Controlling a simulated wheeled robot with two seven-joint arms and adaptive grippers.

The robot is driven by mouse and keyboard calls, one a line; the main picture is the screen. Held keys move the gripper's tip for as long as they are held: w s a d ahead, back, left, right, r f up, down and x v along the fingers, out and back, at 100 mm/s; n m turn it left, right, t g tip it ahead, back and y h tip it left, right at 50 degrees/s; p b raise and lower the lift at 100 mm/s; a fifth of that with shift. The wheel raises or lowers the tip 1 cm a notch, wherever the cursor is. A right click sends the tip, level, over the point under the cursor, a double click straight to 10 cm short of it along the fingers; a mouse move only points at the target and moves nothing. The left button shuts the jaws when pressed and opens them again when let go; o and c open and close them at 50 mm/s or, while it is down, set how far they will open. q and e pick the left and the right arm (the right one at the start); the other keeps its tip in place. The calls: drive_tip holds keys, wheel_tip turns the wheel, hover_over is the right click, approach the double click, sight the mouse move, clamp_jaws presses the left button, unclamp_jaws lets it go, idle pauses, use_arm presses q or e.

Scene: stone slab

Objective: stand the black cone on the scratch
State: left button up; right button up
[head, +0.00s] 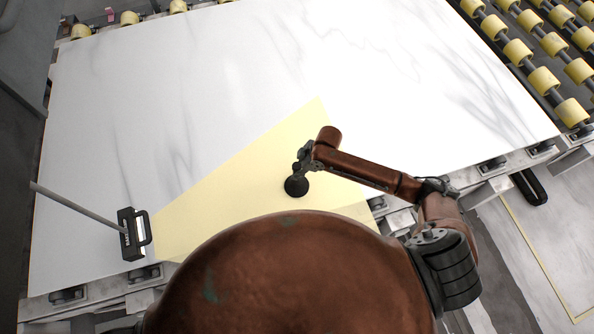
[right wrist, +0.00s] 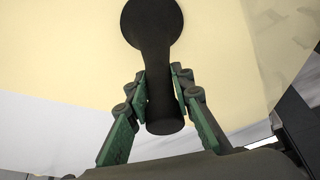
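The black cone (head: 296,187) is in my right gripper (head: 305,163), over the yellow patch on the slab in the head view. In the right wrist view the cone (right wrist: 160,60) shows a wide round end at the top and a narrower shaft running down between the green-padded fingers of my right gripper (right wrist: 161,82). The fingers are against both sides of the shaft. I cannot tell whether the wide end touches the slab. The white, grey-veined slab (head: 230,70) lies flat. I cannot make out a scratch. My left gripper is not in view.
A black lamp-like block with a handle (head: 129,236), on a grey pole (head: 80,207), stands at the slab's left front edge. A yellow patch (head: 225,200) fans right from it. Yellow rollers (head: 545,80) line the back right. The slab's far part is clear.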

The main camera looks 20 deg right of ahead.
drive_tip(key=o, duration=0.4)
drive_tip(key=b+v, duration=0.1)
drive_tip(key=v, duration=1.1)
drive_tip(key=shift+r, duration=0.15)
